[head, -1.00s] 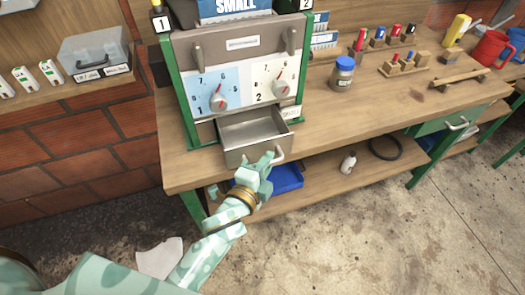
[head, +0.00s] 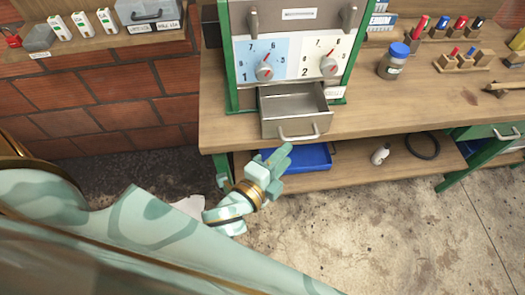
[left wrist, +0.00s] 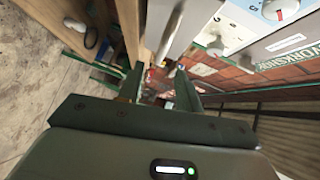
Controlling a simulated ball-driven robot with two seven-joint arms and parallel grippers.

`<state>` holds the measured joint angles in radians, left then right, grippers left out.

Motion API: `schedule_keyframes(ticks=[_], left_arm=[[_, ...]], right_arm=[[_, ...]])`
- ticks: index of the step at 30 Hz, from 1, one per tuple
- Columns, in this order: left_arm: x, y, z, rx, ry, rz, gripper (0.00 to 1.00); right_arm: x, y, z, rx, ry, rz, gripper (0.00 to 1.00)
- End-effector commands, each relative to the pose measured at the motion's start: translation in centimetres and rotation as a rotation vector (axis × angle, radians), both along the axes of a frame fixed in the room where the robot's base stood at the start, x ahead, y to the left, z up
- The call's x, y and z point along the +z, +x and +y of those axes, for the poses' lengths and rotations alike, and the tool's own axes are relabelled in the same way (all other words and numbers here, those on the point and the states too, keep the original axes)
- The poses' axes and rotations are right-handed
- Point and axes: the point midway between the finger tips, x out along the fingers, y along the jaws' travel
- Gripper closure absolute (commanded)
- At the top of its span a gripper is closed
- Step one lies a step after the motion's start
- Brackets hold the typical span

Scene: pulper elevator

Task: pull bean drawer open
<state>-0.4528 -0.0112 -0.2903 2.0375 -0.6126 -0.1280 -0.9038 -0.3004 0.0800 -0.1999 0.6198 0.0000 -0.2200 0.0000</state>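The bean drawer (head: 282,126) is a grey metal drawer low in the front of the green-framed machine (head: 290,45). It is pulled out, and its empty inside shows from above. Its curved handle (head: 298,137) is on the front face, with nothing on it. My left gripper (head: 277,157), pale green, is below and a little left of the handle, apart from it. In the left wrist view its two dark fingers (left wrist: 160,82) stand apart with nothing between them. My right gripper is in neither view.
The wooden bench (head: 420,105) carries the machine and a blue-lidded jar (head: 394,62). A blue tray (head: 305,157), a white bottle (head: 380,154) and a black ring (head: 422,146) are on the lower shelf. The concrete floor (head: 360,230) in front is clear.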

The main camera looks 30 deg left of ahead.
Motion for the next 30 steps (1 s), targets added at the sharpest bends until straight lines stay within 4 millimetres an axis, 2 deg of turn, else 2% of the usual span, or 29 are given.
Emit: schedule_keyframes(ticks=[1, 6, 12, 30], left_arm=[[0.1, -1.5, 0.3, 0.002, 0.0, 0.004, 0.65], [0.7, -5.3, 1.1, 0.002, 0.0, 0.003, 0.65], [1.0, -7.7, 1.6, 0.001, 0.001, 0.002, 0.65], [1.1, -8.0, 1.6, 0.0, 0.001, 0.0, 0.65]], right_arm=[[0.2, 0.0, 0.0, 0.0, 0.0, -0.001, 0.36], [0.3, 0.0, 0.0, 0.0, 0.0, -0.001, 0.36], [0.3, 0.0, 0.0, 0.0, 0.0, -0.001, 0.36], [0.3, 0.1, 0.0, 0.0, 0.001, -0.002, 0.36]])
